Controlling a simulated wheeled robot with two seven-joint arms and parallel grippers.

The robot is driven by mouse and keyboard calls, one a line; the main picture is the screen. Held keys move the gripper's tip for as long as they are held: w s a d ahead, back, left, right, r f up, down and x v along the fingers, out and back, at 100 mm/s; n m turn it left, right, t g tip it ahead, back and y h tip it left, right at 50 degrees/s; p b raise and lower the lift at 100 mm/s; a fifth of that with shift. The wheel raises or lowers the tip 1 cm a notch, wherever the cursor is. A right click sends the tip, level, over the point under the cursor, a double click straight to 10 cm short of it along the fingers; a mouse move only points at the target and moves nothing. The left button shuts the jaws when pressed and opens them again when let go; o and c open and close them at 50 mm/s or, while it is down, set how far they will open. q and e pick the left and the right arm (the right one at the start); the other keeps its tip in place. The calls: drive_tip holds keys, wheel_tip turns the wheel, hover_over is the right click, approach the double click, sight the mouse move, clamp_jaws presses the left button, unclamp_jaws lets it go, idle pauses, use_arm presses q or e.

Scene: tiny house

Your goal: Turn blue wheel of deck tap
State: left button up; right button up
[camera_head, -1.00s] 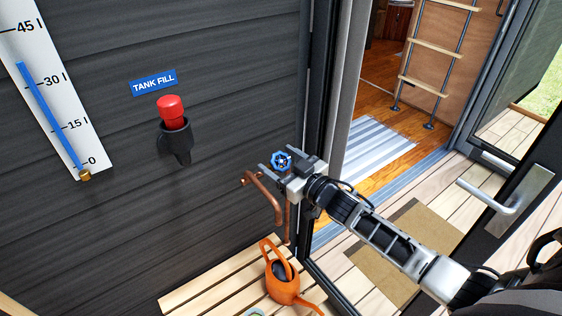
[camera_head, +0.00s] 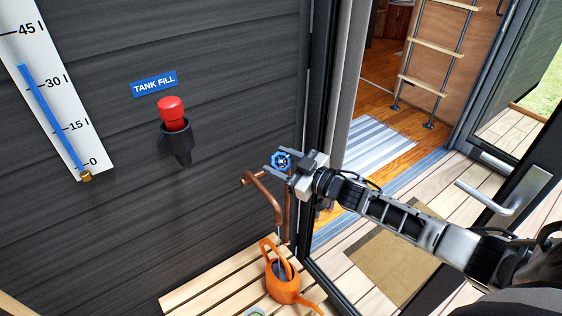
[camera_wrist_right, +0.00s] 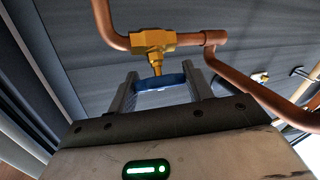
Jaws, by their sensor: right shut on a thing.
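The blue wheel (camera_head: 281,161) of the deck tap sits between the fingers of my right gripper (camera_head: 278,162), which is shut on it. In the right wrist view the wheel (camera_wrist_right: 171,81) shows as a blue rim between the two fingers, below the brass valve body (camera_wrist_right: 153,40). The tap's copper pipe (camera_head: 265,197) bends down beside the gripper in the head view. It also runs along both sides of the valve in the right wrist view (camera_wrist_right: 265,98). My left gripper is not in view.
An orange watering can (camera_head: 284,284) stands on a slatted wooden bench (camera_head: 215,278) below the tap. A door with a handle (camera_head: 510,192) stands at the right.

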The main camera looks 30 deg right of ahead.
drive_tip(key=o, duration=1)
drive_tip(key=v, duration=1.6)
